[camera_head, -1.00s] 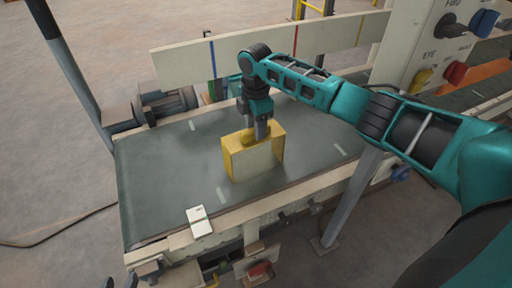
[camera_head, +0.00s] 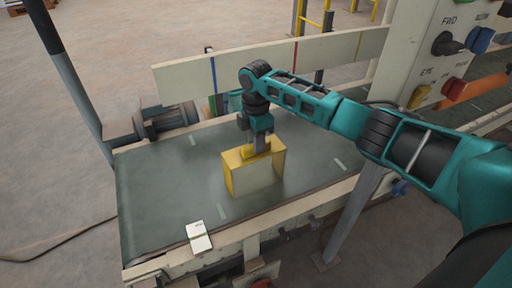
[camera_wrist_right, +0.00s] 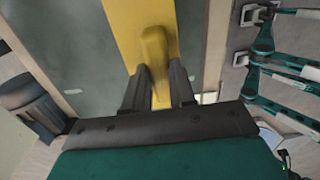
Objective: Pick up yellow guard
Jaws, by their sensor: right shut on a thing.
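The yellow guard (camera_head: 235,172) is a box-like piece with a yellow top and side and a pale front face. It stands upright on the dark green conveyor belt (camera_head: 160,205). My right gripper (camera_head: 261,150) reaches down onto its top and is shut on the raised yellow grip there. In the right wrist view the two dark fingers (camera_wrist_right: 159,92) lie on either side of the yellow grip (camera_wrist_right: 155,50). Whether the guard touches the belt is hard to tell. My left gripper is not in view.
A cream side rail (camera_head: 270,58) with coloured stripes runs behind the belt. A control panel (camera_head: 430,50) with knobs stands at the right. A small white card (camera_head: 198,237) lies on the front edge. A motor (camera_head: 165,120) sits at the back left.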

